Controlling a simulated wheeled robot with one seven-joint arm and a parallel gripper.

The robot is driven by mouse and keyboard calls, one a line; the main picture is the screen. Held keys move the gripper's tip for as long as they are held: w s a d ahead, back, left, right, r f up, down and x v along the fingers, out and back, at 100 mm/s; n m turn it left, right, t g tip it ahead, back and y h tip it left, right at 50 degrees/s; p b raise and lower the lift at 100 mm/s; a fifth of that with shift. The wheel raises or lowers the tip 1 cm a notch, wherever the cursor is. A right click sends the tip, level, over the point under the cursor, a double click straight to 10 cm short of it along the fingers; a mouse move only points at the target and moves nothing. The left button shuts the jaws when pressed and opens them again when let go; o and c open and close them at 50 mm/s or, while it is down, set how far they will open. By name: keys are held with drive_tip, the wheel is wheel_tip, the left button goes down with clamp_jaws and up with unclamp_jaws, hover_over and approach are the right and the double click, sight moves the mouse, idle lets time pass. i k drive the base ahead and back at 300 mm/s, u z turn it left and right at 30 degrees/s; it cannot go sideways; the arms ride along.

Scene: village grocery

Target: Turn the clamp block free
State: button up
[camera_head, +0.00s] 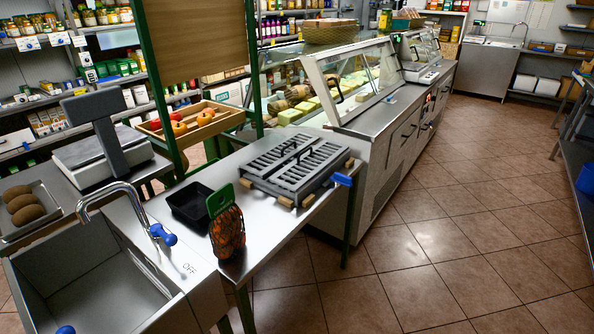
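A grey slotted double-panel device (297,165) lies on the steel table (265,228). Small tan blocks (308,200) show along its lower edge. A blue piece (342,180) sticks out beside its right corner at the table's edge. I cannot tell which of these parts is the clamp block, or how it is turned. My gripper is not in view.
A net bag of orange items with a green label (226,225) and a black tray (190,205) stand left of the device. A sink with a tap (112,190) is at the left. A glass display counter (345,85) is behind. The tiled floor at right is clear.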

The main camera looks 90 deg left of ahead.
sight(338, 178)
drive_tip(key=u, duration=2.05)
drive_tip(key=i, duration=2)
drive_tip(key=u, duration=0.9)
